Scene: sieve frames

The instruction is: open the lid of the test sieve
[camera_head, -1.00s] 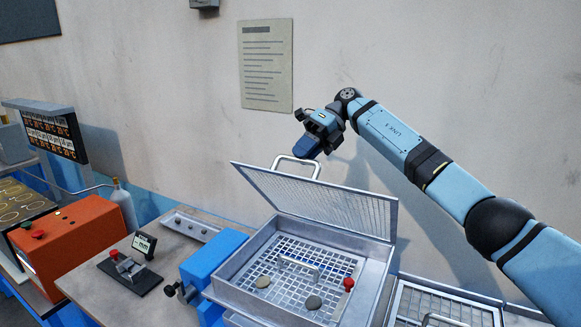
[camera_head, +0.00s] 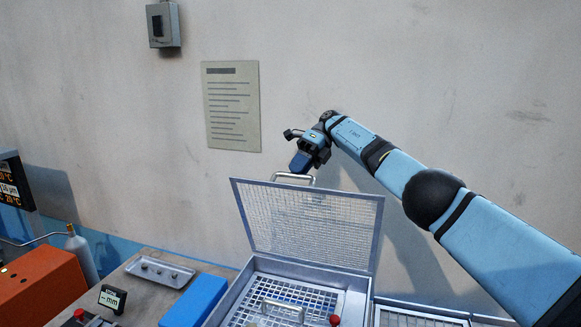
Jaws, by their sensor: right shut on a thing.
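The test sieve (camera_head: 250,288) is a metal box at the bottom centre, partly cut off by the picture edge. Its mesh lid (camera_head: 308,224) is hinged up and stands steeply tilted above the box. The lid's bar handle (camera_head: 307,182) is on its top edge. My right gripper (camera_head: 299,166) reaches in from the right and is shut on this handle. The fingertips partly hide the handle. A grid with a small handle (camera_head: 283,306) and a red knob (camera_head: 335,320) show inside the open box. My left gripper is not in view.
A blue block (camera_head: 195,302) adjoins the sieve's left side. A small display (camera_head: 112,299), a metal tray (camera_head: 160,272), an orange box (camera_head: 40,285) and a grey bottle (camera_head: 80,252) are further left. The wall (camera_head: 420,70) is behind. Another metal frame (camera_head: 415,316) lies to the right.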

